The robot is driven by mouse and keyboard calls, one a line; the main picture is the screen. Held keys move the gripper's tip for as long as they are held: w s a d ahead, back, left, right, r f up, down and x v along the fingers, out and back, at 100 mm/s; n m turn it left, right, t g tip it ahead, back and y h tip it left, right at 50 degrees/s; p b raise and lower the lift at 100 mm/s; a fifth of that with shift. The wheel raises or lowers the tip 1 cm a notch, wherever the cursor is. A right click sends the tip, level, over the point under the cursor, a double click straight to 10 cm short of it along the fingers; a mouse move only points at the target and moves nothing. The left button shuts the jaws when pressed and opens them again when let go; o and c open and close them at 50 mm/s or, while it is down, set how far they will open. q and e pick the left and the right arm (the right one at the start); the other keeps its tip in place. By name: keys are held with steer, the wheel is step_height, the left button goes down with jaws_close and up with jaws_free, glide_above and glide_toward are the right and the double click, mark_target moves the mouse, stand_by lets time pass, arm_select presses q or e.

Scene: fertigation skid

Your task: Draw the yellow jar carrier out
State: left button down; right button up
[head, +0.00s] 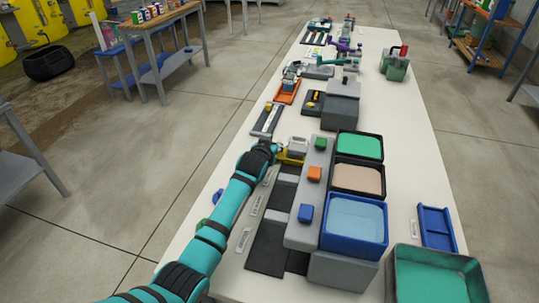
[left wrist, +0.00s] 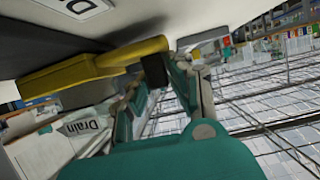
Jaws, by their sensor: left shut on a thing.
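The yellow jar carrier (head: 292,156) sits at the left side of the grey skid block (head: 312,190), near the green knob (head: 321,143). A pale grey part shows on top of it; I cannot tell whether it is a jar. My left gripper (head: 275,150) reaches it from the left and is shut on its yellow handle. In the left wrist view the yellow carrier (left wrist: 62,77) lies under a pale surface, and the dark fingertips of my gripper (left wrist: 158,70) meet the handle's end. Much of the grip is hidden in the head view. My right gripper is not in view.
An orange knob (head: 314,174) and a blue knob (head: 305,213) sit on the block. Open tanks of green, tan and blue (head: 355,220) stand to its right. Dark mats (head: 268,247) lie at its left. An empty green tray (head: 435,275) stands at the front right.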

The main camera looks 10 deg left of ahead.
arm_select(q)
steer(key=shift+w+d, duration=0.1)
steer(key=shift+w, duration=0.6)
steer(key=shift+w+r, duration=0.1)
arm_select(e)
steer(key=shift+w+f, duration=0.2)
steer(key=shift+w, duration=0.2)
arm_select(q)
steer(key=shift+r, duration=0.1)
